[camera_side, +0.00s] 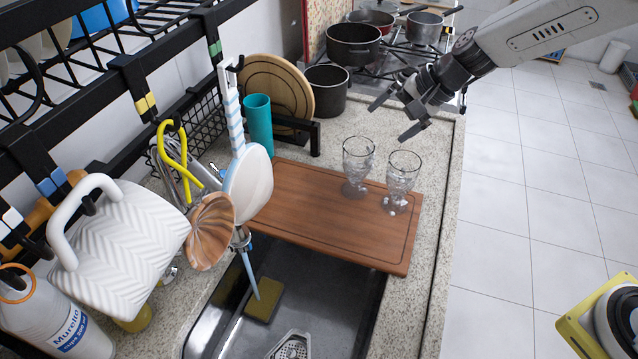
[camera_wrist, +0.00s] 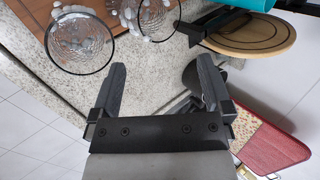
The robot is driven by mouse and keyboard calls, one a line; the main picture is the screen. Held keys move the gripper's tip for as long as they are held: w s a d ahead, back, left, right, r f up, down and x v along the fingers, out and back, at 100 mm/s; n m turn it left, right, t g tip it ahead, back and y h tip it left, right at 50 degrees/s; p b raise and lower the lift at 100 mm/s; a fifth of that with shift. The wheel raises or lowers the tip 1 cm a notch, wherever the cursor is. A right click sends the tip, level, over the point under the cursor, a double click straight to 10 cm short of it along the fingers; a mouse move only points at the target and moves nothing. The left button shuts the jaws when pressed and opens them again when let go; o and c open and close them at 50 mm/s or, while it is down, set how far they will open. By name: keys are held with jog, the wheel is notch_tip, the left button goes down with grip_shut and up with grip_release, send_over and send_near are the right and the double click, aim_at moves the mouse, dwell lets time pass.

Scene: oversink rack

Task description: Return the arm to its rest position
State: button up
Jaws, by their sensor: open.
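My gripper (camera_side: 391,118) is at the upper right of the side view, above the counter's right edge. It is open and empty, with its two dark fingers spread apart. In the wrist view the open fingers (camera_wrist: 161,88) point over the speckled counter with nothing between them. Two clear glass goblets stand upright on the brown wooden board: the left one (camera_side: 357,165) and the right one (camera_side: 401,180). Both goblets also show at the top of the wrist view, one at the left (camera_wrist: 80,42) and one nearer the middle (camera_wrist: 158,15). My gripper is apart from both.
The wooden board (camera_side: 300,205) lies partly over the sink (camera_side: 325,300). Pots (camera_side: 352,45) stand on the stove behind my gripper. A teal cup (camera_side: 258,125) and a round wooden board (camera_side: 297,90) stand at the back. A black rack (camera_side: 150,95) lines the left. Open floor lies right.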

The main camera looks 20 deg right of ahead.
jog(key=s+d+f+n+g+h, duration=0.1)
jog(key=s+d+f+n+h, duration=0.1)
jog(key=s+d+n, duration=0.3)
jog(key=s+d+f+n+g+h, duration=0.1)
jog(key=s+d+f+n+h, duration=0.2)
jog(key=s, duration=1)
jog(key=d+f+n, duration=0.1)
jog(key=d, duration=0.2)
jog(key=shift+s+d+n+h, duration=0.3)
jog(key=shift+s+d+n, duration=0.05)
jog(key=shift+n, duration=0.05)
